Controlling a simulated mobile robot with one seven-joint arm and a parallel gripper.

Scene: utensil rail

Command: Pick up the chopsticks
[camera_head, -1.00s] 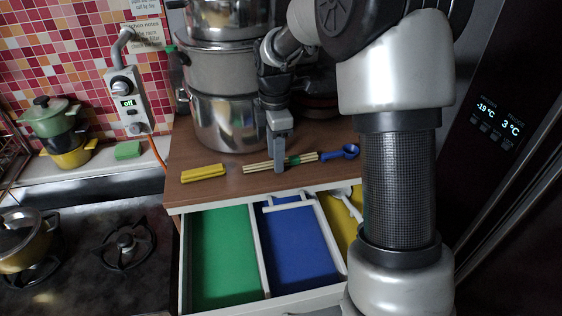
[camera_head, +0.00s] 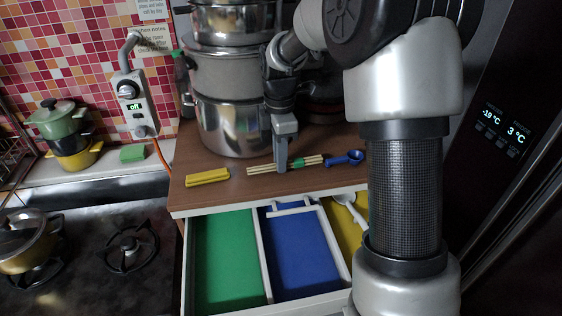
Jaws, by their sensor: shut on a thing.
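The chopsticks (camera_head: 260,170) are a pale bundle with a green band (camera_head: 297,162), lying level at the wooden counter, left to right. My gripper (camera_head: 282,166) points down over the middle of the bundle and is shut on it. One finger hides part of the sticks. I cannot tell whether the bundle touches the counter or is slightly above it.
A yellow block (camera_head: 207,177) lies left of the chopsticks, and a blue scoop (camera_head: 345,158) lies close to their right end. Stacked pots (camera_head: 230,125) stand behind. An open drawer (camera_head: 262,255) with green, blue and yellow compartments is in front. A stove (camera_head: 85,235) is at left.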

